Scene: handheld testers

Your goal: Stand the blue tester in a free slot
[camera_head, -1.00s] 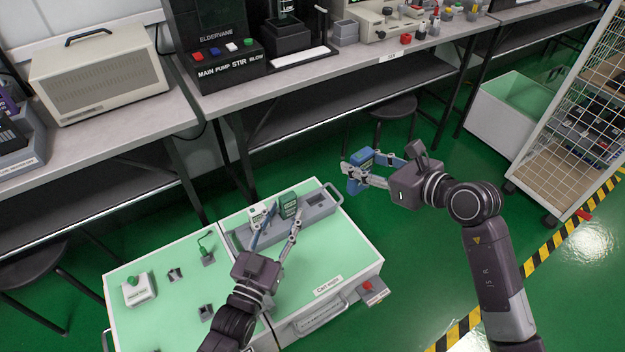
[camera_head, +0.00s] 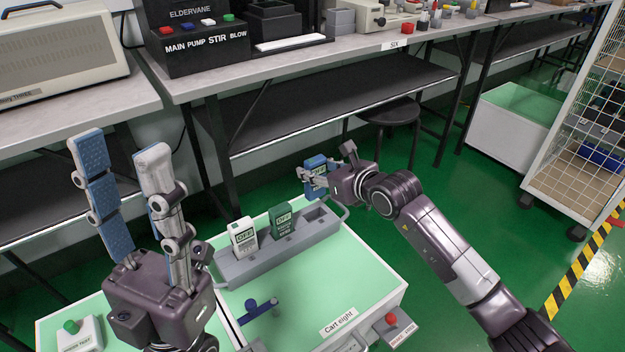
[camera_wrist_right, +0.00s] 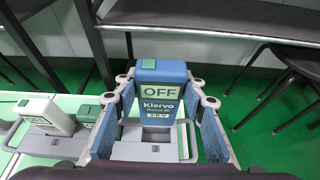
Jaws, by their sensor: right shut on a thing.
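My right gripper (camera_head: 322,172) is shut on the blue tester (camera_head: 316,190), holding it upright above the right end of the grey rack (camera_head: 240,268). In the right wrist view the blue tester (camera_wrist_right: 160,92) stands between the fingers, its label reading "OFF" and "Klervo". An empty slot (camera_head: 316,213) shows at the rack's right end, below and apart from the tester. A white tester (camera_head: 243,238) and a green tester (camera_head: 282,220) stand in the rack's other slots. My left gripper (camera_head: 119,150) is open and empty, raised at the left with its fingers pointing up.
The rack sits on a green-topped cart (camera_head: 345,270). A small dark blue object (camera_head: 258,309) lies on the cart in front of it. A button box (camera_head: 78,334) is at the cart's left. A workbench (camera_head: 290,65) and a stool (camera_head: 390,112) stand behind.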

